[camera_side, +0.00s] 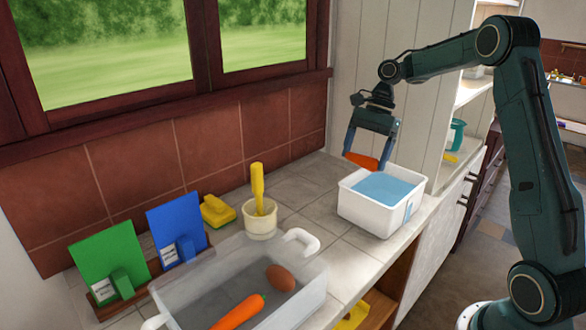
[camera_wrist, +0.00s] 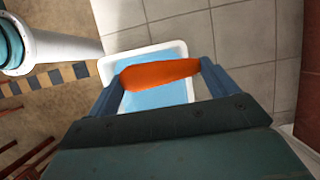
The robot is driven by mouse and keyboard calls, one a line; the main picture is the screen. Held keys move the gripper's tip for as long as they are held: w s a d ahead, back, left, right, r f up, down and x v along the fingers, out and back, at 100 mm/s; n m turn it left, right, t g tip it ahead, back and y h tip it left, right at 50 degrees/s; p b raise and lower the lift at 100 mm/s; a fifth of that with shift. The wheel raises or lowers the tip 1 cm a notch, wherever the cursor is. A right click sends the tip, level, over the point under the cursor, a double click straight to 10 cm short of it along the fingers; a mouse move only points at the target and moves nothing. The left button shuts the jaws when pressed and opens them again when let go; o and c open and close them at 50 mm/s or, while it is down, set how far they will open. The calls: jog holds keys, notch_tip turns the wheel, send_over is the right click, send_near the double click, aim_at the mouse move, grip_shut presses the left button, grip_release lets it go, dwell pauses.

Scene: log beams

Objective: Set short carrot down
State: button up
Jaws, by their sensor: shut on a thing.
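My gripper (camera_side: 367,158) is shut on the short carrot (camera_side: 361,160), an orange piece held crosswise between the two fingers. In the side view it hangs just above the back left of a white tub (camera_side: 366,215) with a light blue inside. In the wrist view the short carrot (camera_wrist: 160,74) spans the fingers, with the blue of the tub (camera_wrist: 186,47) beneath it. A longer orange carrot (camera_side: 239,312) and a brown oval item (camera_side: 281,278) lie in the clear bin (camera_side: 188,316) at the front.
A cream pot (camera_side: 259,222) with a yellow-handled tool and a yellow sponge (camera_side: 217,211) stand left of the tub. A green board (camera_side: 109,254) and a blue board (camera_side: 177,226) stand in a wooden rack. Tiled counter is clear behind the tub.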

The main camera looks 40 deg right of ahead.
jog(key=w+a+r, duration=0.2)
jog(key=a, duration=1)
jog(key=w+a+r, duration=0.2)
jog(key=w+a, duration=0.1)
jog(key=a, duration=0.8)
jog(key=s+a+r, duration=0.2)
jog(key=s+a, duration=0.1)
jog(key=a, duration=0.7)
jog(key=s+a+r, duration=0.3)
jog(key=s+a, duration=0.1)
jog(key=a, duration=0.7)
notch_tip(320, 180, down, 16)
jog(key=shift+w+d, duration=0.2)
jog(key=shift+d, duration=0.05)
jog(key=shift+f, duration=0.2)
jog(key=shift+f, duration=2.05)
